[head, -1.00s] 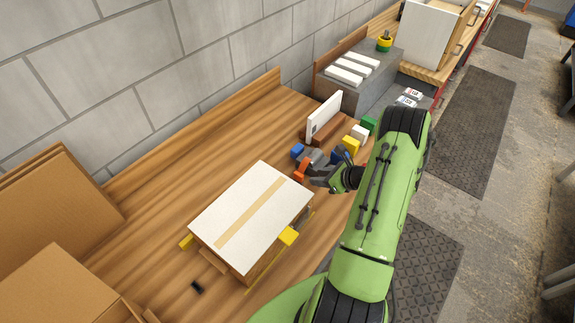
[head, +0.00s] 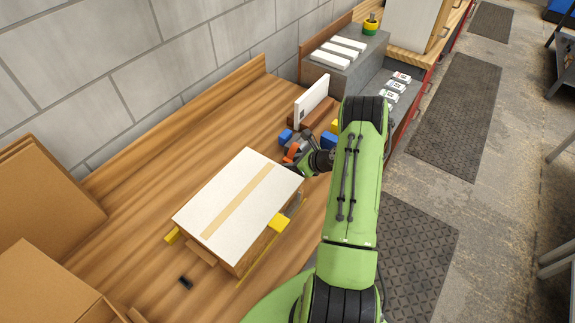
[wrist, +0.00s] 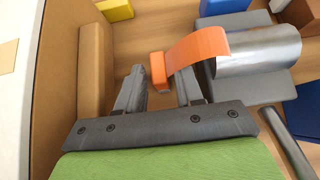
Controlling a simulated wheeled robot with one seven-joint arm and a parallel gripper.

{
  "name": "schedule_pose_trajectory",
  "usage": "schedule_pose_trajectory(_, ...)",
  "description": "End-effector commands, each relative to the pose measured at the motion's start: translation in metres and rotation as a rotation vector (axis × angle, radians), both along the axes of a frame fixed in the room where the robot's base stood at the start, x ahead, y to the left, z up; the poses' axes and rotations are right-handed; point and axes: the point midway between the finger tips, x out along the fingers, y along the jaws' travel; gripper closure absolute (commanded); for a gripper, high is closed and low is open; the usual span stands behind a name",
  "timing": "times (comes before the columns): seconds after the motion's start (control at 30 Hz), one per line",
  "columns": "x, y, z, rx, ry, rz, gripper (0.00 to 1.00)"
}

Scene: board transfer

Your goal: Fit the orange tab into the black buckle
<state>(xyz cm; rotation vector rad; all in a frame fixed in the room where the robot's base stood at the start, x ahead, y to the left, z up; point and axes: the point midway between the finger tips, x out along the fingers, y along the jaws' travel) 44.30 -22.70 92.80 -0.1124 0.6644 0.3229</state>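The orange tab (wrist: 158,72) is a small block at the end of a curved orange strap (wrist: 198,46), which lies over a grey metal cylinder (wrist: 258,52). The orange piece also shows in the head view (head: 291,151), beyond the box. My gripper (wrist: 160,80) is open, with one finger on each side of the tab and slim gaps showing. In the head view my gripper (head: 299,162) is at the orange piece, partly hidden by my arm. A small black piece (head: 186,283), perhaps the buckle, lies on the table by the box's near left; its details are too small to tell.
A white-topped box (head: 222,183) with a tan stripe and yellow pieces at its sides stands on the wooden table. A white upright panel (head: 311,101) and a blue block (head: 285,136) are beyond. Cardboard boxes (head: 45,200) stand at left.

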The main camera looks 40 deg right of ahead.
Motion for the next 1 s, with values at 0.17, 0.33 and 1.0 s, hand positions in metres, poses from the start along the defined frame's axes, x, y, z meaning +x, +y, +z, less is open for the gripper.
schedule_pose_trajectory(0.17, 0.000, 0.000, 0.000, 0.000, 0.000, 0.000, 0.90)
schedule_pose_trajectory(0.33, -0.001, 0.000, 0.000, 0.000, 0.001, 0.000, 1.00)
schedule_pose_trajectory(1.0, 0.000, -0.001, 0.017, -0.002, -0.002, -0.001, 1.00)
